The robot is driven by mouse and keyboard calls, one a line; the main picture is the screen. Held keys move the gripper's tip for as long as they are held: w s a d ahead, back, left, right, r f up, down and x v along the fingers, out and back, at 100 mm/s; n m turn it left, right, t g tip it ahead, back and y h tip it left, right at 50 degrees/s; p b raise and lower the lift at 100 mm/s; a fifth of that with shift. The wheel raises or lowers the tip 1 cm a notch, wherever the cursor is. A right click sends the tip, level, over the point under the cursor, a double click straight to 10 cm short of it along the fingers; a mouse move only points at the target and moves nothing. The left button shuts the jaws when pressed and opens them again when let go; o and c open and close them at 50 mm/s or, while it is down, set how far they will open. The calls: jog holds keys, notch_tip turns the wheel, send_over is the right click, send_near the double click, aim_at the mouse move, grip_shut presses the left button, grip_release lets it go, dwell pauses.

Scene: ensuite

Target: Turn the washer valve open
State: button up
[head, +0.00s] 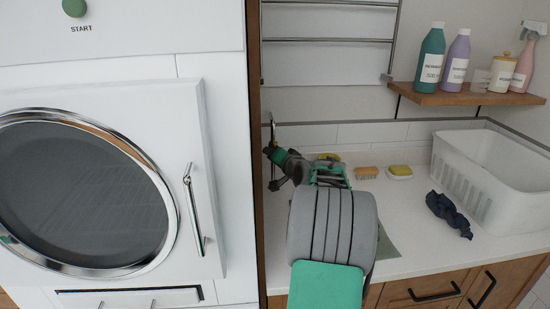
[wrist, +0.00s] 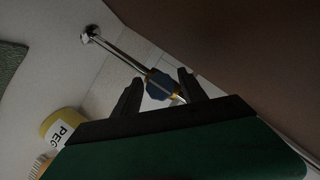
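The washer valve shows in the wrist view as a blue handle (wrist: 160,84) on a thin metal pipe (wrist: 117,50), with brassy fittings beside the handle. My gripper (wrist: 160,80) is open, with one dark finger on each side of the blue handle and visible gaps to it. In the head view my gripper (head: 272,160) is at the back left corner of the counter, beside the tall washer cabinet. There the arm hides the blue handle, and only the upper pipe (head: 272,130) shows. The washer (head: 90,190) is at left with its round door closed.
A yellow container labelled PEG (wrist: 62,127) stands near my gripper. A wooden shelf (head: 465,99) holds bottles.

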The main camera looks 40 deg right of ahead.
jog(key=shift+o, duration=0.2)
jog(key=b+v, duration=0.1)
jog(key=v, duration=0.7)
